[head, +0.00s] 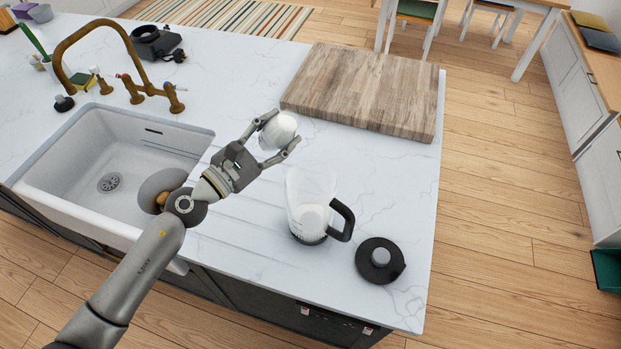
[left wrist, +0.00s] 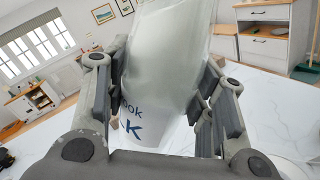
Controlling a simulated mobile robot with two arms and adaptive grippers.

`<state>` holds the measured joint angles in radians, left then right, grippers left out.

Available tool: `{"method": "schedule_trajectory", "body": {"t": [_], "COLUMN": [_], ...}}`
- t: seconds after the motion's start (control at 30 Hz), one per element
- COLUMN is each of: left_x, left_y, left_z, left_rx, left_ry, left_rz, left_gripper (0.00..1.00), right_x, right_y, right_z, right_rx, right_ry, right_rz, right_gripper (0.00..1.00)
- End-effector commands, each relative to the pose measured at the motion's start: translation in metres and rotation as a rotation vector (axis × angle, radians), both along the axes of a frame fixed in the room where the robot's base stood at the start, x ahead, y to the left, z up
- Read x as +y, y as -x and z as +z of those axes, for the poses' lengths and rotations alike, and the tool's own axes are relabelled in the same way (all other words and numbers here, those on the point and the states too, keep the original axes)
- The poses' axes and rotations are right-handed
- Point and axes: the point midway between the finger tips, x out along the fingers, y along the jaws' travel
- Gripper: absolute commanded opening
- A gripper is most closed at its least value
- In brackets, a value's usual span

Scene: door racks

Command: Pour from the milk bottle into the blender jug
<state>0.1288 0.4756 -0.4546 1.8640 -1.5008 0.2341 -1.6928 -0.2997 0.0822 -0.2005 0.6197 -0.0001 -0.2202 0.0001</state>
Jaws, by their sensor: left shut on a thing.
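My left gripper (head: 279,133) is shut on the white milk bottle (head: 280,130), above the counter. In the left wrist view the bottle (left wrist: 165,70) fills the space between the fingers and shows part of a blue label; it looks tilted there. The blender jug (head: 297,190) stands upright on the counter, clear-walled with a black handle at its right and an open top. Something white shows low inside it. The bottle is above and left of the jug's rim in the head view, apart from it. The bottle's mouth is not clearly visible. My right gripper is not in view.
A black lid (head: 380,261) lies on the counter right of the jug, near the edge. A thick wooden board (head: 365,88) lies behind. A white sink (head: 112,170) with a brass tap (head: 135,85) is at left. Counter between jug and board is clear.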

Motion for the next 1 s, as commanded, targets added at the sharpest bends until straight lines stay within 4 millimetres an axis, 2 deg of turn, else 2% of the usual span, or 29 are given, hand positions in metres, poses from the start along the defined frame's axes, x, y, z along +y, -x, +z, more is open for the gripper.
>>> {"method": "schedule_trajectory", "body": {"t": [1.0], "left_x": [-0.0019], "left_y": [0.0019], "left_z": [0.0046], "left_rx": [-0.090], "left_ry": [-0.070], "left_rz": [0.001], "left_gripper": [0.09], "right_x": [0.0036], "right_y": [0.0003], "right_z": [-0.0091], "right_rx": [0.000], "right_ry": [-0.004], "right_rz": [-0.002], "right_gripper": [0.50]}}
